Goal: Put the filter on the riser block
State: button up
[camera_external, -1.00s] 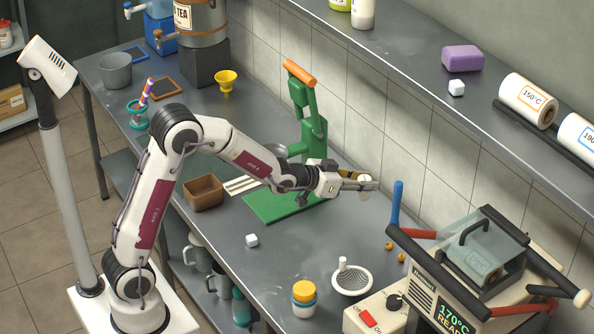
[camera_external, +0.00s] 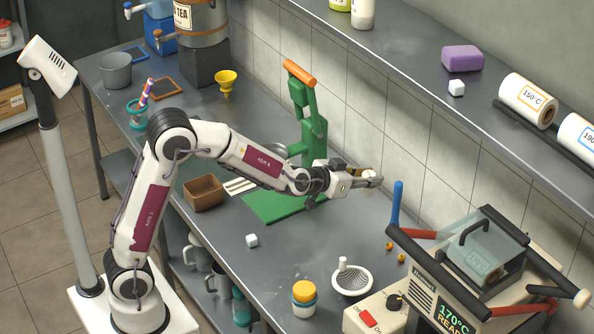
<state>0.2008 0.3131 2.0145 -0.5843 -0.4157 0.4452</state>
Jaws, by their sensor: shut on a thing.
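A white round perforated dish with an upright handle (camera_external: 352,279), which looks like a strainer or filter, rests on the bench at the front right, apart from my gripper. My gripper (camera_external: 372,183) is in the air to the right of the green press, well above the bench. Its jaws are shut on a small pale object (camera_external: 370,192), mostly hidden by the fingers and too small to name. I cannot tell which thing is the riser block.
The green press (camera_external: 311,130) with an orange handle stands behind my wrist. A brown box (camera_external: 203,192) is left of it. A yellow-lidded jar (camera_external: 304,299) and a heat press (camera_external: 470,270) stand at the front right. The bench between cube and dish is clear.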

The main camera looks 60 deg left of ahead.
jog(key=shift+s+d+r+n+y, duration=0.4)
jog(key=shift+s+d+y, duration=0.15)
jog(key=shift+d+y, duration=0.1)
jog(key=s+d, duration=0.1)
jog(key=n+g+y, duration=0.4)
jog(key=n+y, duration=0.4)
send_over(304, 288)
notch_tip(304, 288, down, 6)
jog(key=shift+f, duration=0.25)
jog(key=shift+f, duration=3.15)
jog(key=shift+f, duration=0.1)
jog(key=shift+f, duration=1.75)
jog(key=shift+f, duration=0.1)
